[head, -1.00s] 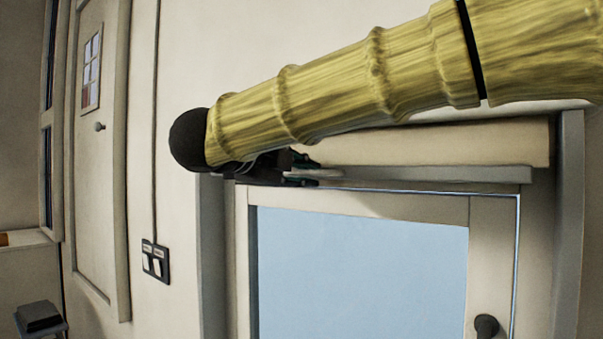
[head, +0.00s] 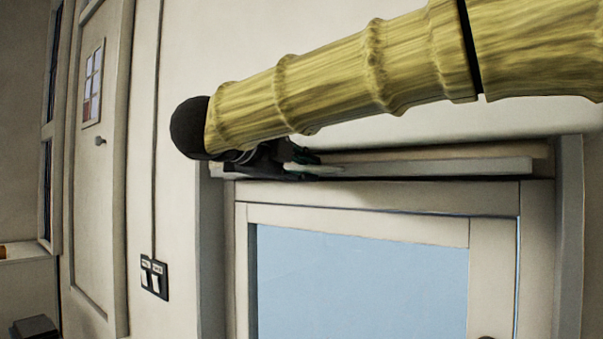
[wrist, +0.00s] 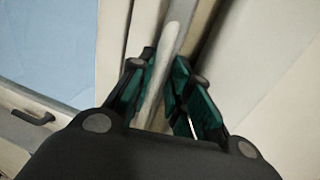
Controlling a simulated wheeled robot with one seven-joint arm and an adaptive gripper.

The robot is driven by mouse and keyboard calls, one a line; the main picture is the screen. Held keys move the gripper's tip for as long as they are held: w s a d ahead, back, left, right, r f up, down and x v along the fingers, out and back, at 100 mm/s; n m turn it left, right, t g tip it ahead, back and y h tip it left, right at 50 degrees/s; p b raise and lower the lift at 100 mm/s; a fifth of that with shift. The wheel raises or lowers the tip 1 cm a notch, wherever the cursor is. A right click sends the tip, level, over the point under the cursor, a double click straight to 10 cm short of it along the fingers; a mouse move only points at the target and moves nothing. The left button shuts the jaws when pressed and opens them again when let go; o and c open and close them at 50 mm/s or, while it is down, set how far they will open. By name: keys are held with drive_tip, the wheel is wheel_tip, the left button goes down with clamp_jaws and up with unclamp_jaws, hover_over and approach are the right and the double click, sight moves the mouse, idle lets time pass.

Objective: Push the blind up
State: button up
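The blind (head: 445,166) is gathered into a thin pale band with a grey bottom rail, at the top of the glazed window or door frame in the head view. Its rail also shows in the wrist view (wrist: 182,22), running up between my fingers. My gripper (head: 312,166) is at the left part of the rail, below my yellow arm. In the wrist view its teal-padded fingers (wrist: 171,60) lie on both sides of the rail and a pale handle-like piece, seemingly closed on it. The exact contact is partly hidden by the fingers and the dark palm.
The pale blue pane (head: 360,285) is uncovered below the blind. Grey jambs border the opening, the right one (head: 570,230) close to the rail's end. A wall switch (head: 154,276) and a panelled door (head: 97,200) are to the left.

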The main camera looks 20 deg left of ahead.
drive_tip(key=shift+o, duration=0.9)
drive_tip(key=shift+s, duration=0.1)
drive_tip(key=v, duration=1.2)
drive_tip(key=shift+d+f, duration=0.1)
drive_tip(key=shift+d, duration=0.05)
